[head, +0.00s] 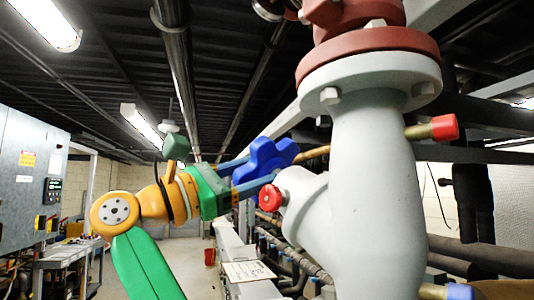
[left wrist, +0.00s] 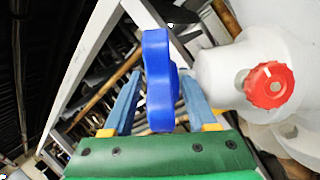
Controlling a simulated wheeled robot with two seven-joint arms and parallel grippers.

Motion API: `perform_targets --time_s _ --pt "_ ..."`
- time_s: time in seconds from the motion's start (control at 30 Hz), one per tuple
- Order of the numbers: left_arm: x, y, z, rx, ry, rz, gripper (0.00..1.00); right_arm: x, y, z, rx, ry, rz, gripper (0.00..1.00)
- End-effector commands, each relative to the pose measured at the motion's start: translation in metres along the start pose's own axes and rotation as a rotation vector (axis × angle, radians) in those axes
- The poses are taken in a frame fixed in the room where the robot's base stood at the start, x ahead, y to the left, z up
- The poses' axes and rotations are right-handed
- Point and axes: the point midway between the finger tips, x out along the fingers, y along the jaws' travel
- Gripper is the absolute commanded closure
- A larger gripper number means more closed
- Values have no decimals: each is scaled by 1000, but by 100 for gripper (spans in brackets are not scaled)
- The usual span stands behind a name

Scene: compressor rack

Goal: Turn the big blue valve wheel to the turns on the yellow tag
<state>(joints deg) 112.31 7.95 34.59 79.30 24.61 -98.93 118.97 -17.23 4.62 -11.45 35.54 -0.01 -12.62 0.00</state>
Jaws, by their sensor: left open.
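The big blue valve wheel (head: 270,158) has a lobed rim and sits on a brass-coloured stem at the left of the pale grey valve body (head: 375,165). My left gripper (head: 254,170) reaches it from the left with its blue fingers open, one on each side of the rim. In the left wrist view the wheel (left wrist: 159,80) stands edge-on between the two spread fingers (left wrist: 161,88), with a visible gap on either side. The gripper is not closed on it. No clearly readable yellow tag shows; a small yellow label (head: 27,158) is on the left cabinet. My right gripper is out of view.
A small red knob (head: 271,198) sits on the valve body close below the wheel, and it also shows in the left wrist view (left wrist: 269,85). A red-capped stub (head: 444,127) sticks out right. Pipes and frame bars run behind. The aisle (head: 185,262) is open.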

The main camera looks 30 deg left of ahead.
Motion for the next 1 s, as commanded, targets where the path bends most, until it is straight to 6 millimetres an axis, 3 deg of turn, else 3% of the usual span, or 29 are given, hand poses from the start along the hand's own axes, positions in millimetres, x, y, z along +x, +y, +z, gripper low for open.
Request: perform_targets --time_s 0.23,0.47,0.77,1.0 --pt "3 0 -1 1 0 2 43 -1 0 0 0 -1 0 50" --pt "2 0 -1 1 0 1 100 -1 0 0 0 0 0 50" --pt "2 0 -1 1 17 1 100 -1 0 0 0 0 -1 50" --pt "2 0 1 4 131 1 100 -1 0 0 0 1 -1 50"
